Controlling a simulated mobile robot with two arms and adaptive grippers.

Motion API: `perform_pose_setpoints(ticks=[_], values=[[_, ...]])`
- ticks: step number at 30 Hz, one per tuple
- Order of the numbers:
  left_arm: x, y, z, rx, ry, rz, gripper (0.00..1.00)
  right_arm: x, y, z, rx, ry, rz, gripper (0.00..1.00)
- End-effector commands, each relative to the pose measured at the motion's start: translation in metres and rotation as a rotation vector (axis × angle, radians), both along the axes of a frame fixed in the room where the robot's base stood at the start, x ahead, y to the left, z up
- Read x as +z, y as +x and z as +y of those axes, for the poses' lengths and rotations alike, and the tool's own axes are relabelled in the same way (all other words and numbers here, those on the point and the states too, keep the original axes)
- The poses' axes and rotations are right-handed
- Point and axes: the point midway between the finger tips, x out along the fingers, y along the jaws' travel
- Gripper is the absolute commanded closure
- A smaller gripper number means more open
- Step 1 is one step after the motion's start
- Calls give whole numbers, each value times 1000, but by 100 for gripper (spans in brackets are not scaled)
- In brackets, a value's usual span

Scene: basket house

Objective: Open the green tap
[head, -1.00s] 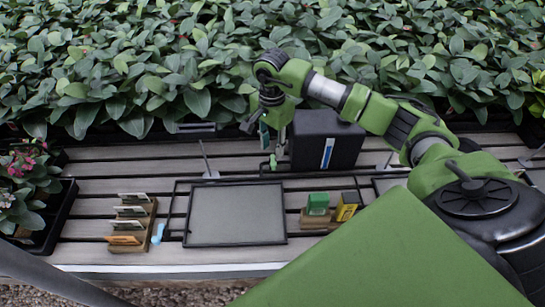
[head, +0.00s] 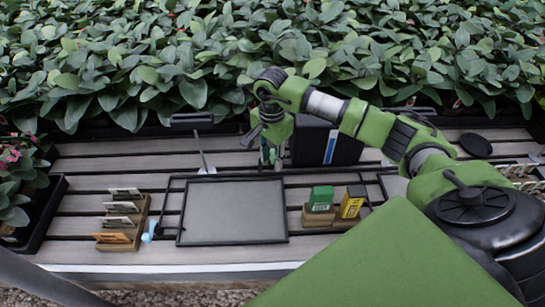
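A small green part (head: 272,157), which looks like the green tap, shows low beside the left side of a black box (head: 308,144) on the slatted table. My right gripper (head: 270,154) points down at it from above. Its two fingers look apart, one on each side of the green part. They hide much of the tap, and I cannot tell whether they touch it. My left gripper is not in view.
A grey framed panel (head: 232,211) lies in front of the tap. A wooden rack of cards (head: 125,222) stands at left, green and yellow small boxes (head: 320,199) at right. A scoop-like tool (head: 204,160) is left of the gripper. Dense leafy plants (head: 200,50) line the back.

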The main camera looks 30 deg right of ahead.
Motion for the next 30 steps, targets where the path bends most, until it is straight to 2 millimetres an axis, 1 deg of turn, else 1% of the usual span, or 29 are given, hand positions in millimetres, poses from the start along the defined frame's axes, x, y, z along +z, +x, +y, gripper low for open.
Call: perform_pose_setpoints(ticks=[14,30], values=[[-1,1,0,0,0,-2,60,0,1,0,0,0,0,71],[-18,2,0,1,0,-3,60,0,28,6,-1,1,-4,71]])
